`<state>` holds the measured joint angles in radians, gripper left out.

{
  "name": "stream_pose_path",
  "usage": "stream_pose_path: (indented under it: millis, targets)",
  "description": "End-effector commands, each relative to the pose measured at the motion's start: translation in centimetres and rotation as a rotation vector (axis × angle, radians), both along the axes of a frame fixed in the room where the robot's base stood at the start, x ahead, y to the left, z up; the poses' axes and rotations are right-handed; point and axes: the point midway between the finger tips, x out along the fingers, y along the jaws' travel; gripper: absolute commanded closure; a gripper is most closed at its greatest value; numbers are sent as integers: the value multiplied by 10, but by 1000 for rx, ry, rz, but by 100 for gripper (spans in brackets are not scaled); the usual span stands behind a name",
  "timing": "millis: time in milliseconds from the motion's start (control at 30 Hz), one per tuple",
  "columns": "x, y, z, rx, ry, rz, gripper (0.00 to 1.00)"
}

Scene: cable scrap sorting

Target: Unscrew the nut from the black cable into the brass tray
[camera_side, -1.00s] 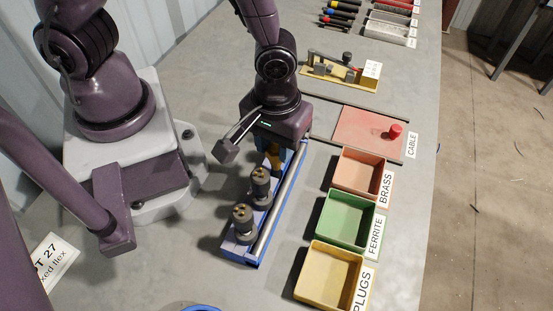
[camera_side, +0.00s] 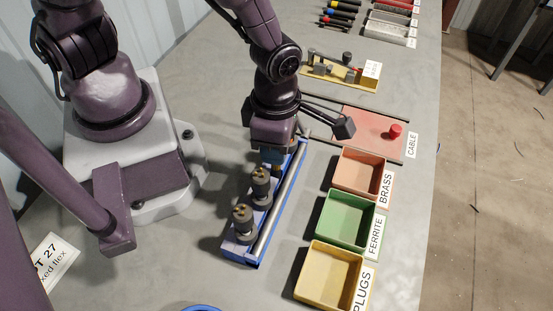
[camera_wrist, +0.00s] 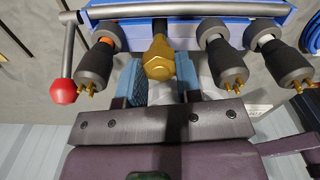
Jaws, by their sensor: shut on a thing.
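The brass nut (camera_wrist: 158,60) is a gold hex piece on the end of the black cable (camera_wrist: 150,28), which sits in the blue rack (camera_wrist: 190,14). My gripper (camera_wrist: 162,80) has its blue pads on either side of the nut and is shut on it. In the side view my gripper (camera_side: 271,158) points down at the far end of the blue rack (camera_side: 236,249), and its body hides the nut there. The brass tray (camera_side: 360,172) is salmon-coloured, labelled BRASS, and stands to the right of the rack; it looks empty.
Dark plugs with brass pins stand along the rack, including one left of the nut (camera_wrist: 97,65) and one right (camera_wrist: 225,66). A bar with a red ball (camera_wrist: 62,91) runs along the rack. Green (camera_side: 345,220) and yellow (camera_side: 328,275) trays stand nearer. A pink board (camera_side: 365,130) lies behind.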

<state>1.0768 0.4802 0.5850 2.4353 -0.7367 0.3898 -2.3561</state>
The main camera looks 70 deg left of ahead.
Motion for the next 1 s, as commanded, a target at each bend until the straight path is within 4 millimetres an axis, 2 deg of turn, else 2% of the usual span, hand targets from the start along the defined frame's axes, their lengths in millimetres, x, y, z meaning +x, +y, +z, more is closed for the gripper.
stream_pose_path:
  millis: [67, 167, 433, 467, 567, 833, 1000]
  targets:
    - [0, 0, 0, 2, 0, 128, 97]
    - [0, 0, 0, 1, 0, 215, 97]
    - [0, 0, -1, 2, 1, 237, 97]
    - [0, 0, -1, 2, 1, 237, 61]
    - [0, 0, -1, 2, 1, 236, 38]
    - [0, 0, 0, 0, 1, 234, 38]
    - [0, -1, 10, -5, 1, 232, 38]
